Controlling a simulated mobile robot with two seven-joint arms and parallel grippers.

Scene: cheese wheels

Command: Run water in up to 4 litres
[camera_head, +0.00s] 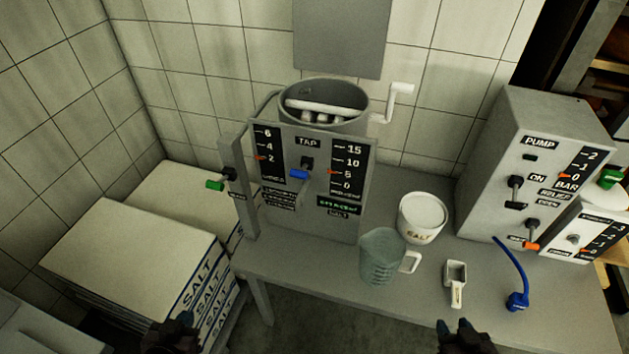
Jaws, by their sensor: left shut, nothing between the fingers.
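The grey tank unit marked TAP (307,143) stands on the bench. Its left scale (270,150) shows 6, 4 and 2, with an orange pointer about level with 2. Its right scale (347,168) runs from 15 to 0, with an orange pointer near 5. The units are too small to read. A blue-handled lever (299,174) sits below the TAP label, its handle pointing left. A green-handled lever (215,185) is on the left side. My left gripper (173,328) is shut and empty at the bottom edge, before the salt sacks. My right gripper (463,330) is low, before the bench; its fingers are unclear.
A clear jug (382,258), a white salt tub (423,217) and a white scoop (455,283) stand on the bench (420,315). A pump box (525,170) with a blue hose end (517,300) is right. Salt sacks (130,255) are stacked left. A white crank (400,90) sticks out behind.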

